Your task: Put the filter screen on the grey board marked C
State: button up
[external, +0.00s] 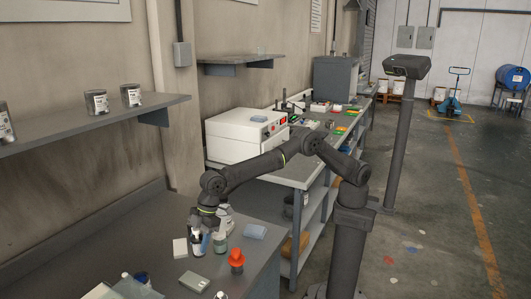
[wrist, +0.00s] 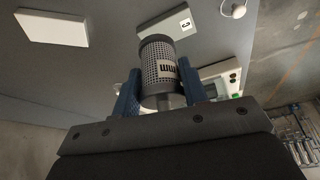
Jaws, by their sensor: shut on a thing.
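The filter screen (wrist: 158,62) is a grey perforated cylinder with a dark cap and a pale label. In the wrist view it sits between the two blue fingers of my gripper (wrist: 160,92), which is shut on it. In the external view the grey board (external: 193,281) lies flat near the front of the bench. My gripper (external: 205,240) points down behind it, among bottles; I cannot clearly make out the filter screen there.
A white block (external: 180,248) lies left of my gripper. More items crowd the bench's front edge. A wall shelf (external: 90,122) hangs at left.

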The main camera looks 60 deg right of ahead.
jog(key=s+a+f, duration=0.2)
jog(key=a, duration=0.1)
jog(key=s+a+f, duration=0.1)
jog(key=a, duration=0.1)
jog(key=shift+s+f, duration=0.2)
jog(key=shift+f, duration=2.05)
jog(key=shift+f, duration=0.15)
jog(key=o, duration=1.1)
jog(key=shift+d, duration=0.1)
jog(key=shift+r, duration=0.45)
jog(key=v, duration=1.1)
